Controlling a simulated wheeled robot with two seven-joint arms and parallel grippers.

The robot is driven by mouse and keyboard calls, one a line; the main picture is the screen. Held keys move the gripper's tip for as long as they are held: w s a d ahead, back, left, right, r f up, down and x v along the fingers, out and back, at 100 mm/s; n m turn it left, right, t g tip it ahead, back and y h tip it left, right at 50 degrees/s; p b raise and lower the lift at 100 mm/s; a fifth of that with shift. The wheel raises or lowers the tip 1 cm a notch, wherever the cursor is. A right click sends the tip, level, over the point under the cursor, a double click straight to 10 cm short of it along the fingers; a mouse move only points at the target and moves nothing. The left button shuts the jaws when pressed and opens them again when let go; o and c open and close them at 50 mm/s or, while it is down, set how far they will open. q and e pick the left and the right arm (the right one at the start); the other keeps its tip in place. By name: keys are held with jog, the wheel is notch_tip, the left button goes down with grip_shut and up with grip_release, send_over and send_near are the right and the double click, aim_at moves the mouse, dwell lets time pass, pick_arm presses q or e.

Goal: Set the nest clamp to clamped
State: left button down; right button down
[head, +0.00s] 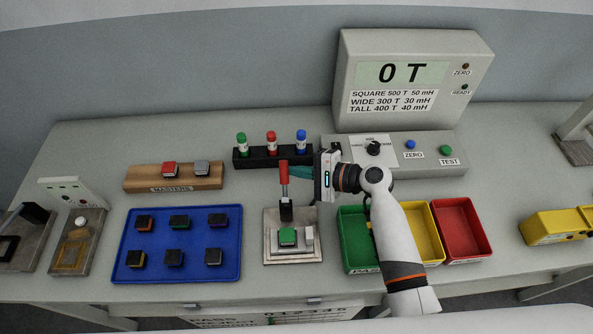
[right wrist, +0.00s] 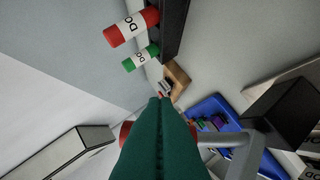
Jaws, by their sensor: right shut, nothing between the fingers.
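The nest clamp (head: 270,250) is a light metal fixture on the bench with a red handle (head: 284,178) standing upright on a dark post. A green-topped block (head: 288,237) sits in its nest. My right gripper (head: 268,171) comes in from the right with its teal fingers shut and empty. The fingers cross beside the upper part of the red handle; whether they touch it I cannot tell. In the right wrist view the shut fingers (right wrist: 160,105) hide most of the red handle (right wrist: 126,133), and its grey lever arm (right wrist: 240,155) shows to the right. My left gripper is out of view.
A black rack (head: 256,160) with green, red and blue capped tubes stands behind the clamp. A blue tray (head: 205,250) with several blocks is to the left. Green, yellow and red bins (head: 460,228) lie right, partly under my forearm. The tester (head: 425,157) stands behind.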

jog(key=s+r+n+t+y+b, duration=0.2)
jog(key=s+n+b, duration=0.5)
jog(key=b, duration=0.9)
jog(key=shift+s+n+t+y, duration=0.3)
jog(key=shift+t+y, duration=0.4)
jog(key=shift+s+f, duration=0.1)
jog(key=b+v, duration=0.4)
jog(key=v, duration=0.8)
